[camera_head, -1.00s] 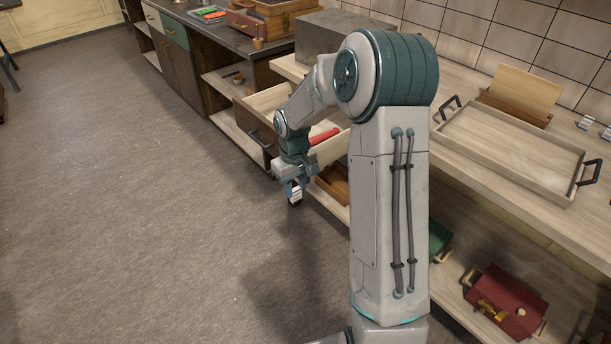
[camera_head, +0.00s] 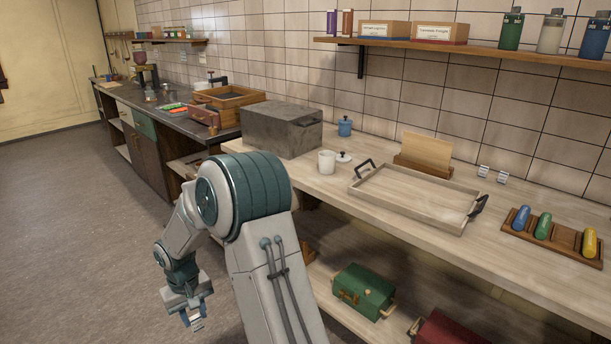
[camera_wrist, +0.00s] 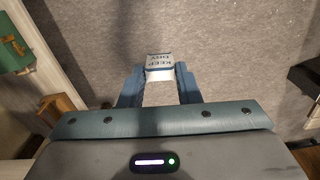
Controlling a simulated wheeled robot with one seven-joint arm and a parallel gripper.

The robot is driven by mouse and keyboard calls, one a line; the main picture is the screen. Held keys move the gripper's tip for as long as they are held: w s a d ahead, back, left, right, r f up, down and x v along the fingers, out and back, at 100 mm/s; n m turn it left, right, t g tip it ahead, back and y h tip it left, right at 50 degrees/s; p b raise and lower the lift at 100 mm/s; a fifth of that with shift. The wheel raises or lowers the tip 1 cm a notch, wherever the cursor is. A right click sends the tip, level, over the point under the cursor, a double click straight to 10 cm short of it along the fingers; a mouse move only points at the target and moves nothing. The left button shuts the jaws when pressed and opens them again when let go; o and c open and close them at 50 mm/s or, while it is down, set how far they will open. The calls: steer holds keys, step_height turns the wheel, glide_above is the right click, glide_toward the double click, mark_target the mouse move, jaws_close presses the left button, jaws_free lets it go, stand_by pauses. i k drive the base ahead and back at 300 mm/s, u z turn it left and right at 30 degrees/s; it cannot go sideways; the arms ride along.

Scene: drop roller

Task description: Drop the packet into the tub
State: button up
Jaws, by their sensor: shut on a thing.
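The pale counter (camera_head: 520,242) holds a wooden tray (camera_head: 415,200), a grey stone-like block (camera_head: 282,130), a blue lidded jar (camera_head: 345,126) and a rack (camera_head: 560,240) of coloured rollers. A green case (camera_head: 363,290) sits on the lower shelf. The floor (camera_head: 70,230) is open at left.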

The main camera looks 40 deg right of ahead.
mark_target(327, 169)
steer(key=u, duration=0.3)
steer(key=k, duration=0.65)
steer(key=z, duration=0.5)
steer(key=i, duration=0.85)
steer(key=z, duration=0.8)
steer(key=i, duration=0.75)
steer(key=z, duration=0.05)
